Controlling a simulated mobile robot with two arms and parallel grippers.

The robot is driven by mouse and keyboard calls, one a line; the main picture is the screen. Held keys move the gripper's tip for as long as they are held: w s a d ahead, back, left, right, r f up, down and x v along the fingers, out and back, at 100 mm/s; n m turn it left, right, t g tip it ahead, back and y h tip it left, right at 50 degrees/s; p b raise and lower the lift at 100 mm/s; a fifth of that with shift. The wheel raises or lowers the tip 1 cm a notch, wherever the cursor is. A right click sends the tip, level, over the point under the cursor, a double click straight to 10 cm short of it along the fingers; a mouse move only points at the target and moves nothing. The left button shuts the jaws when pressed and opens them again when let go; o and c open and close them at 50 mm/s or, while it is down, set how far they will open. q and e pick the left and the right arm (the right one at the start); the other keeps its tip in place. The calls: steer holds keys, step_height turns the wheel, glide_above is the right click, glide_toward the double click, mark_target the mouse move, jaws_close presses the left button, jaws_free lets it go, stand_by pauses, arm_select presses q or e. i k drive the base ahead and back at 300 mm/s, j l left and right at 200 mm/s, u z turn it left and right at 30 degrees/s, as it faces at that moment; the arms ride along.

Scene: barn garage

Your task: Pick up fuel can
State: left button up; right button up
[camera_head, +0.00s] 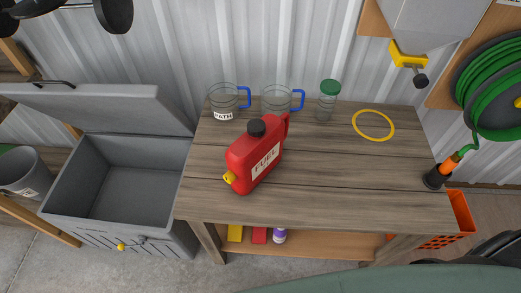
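The red fuel can (256,156) stands upright on the wooden workbench (340,185), left of its middle. It has a black cap on top, a yellow spout cap pointing to the lower left, a handle on its right side and a white label reading FUEL. Nothing holds the can. Neither of my grippers shows in the head view.
Two clear jugs with blue handles (224,101) (276,98), a green-lidded jar (328,101) and a yellow ring (373,125) lie behind the can. An open grey chest (75,228) stands left. A green hose (490,85) hangs right. The bench's front right is clear.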

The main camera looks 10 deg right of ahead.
mark_target(251, 158)
steer(key=k+j+u, duration=0.1)
steer(key=j, duration=0.25)
steer(key=k+j+u, duration=0.1)
steer(key=k+j, duration=0.15)
steer(key=j, duration=0.15)
steer(key=k+j, duration=0.15)
steer(key=j, duration=0.25)
steer(key=k+j+u, duration=0.15)
steer(key=j, duration=0.25)
steer(key=k+j+u, duration=0.1)
steer(key=j, duration=0.3)
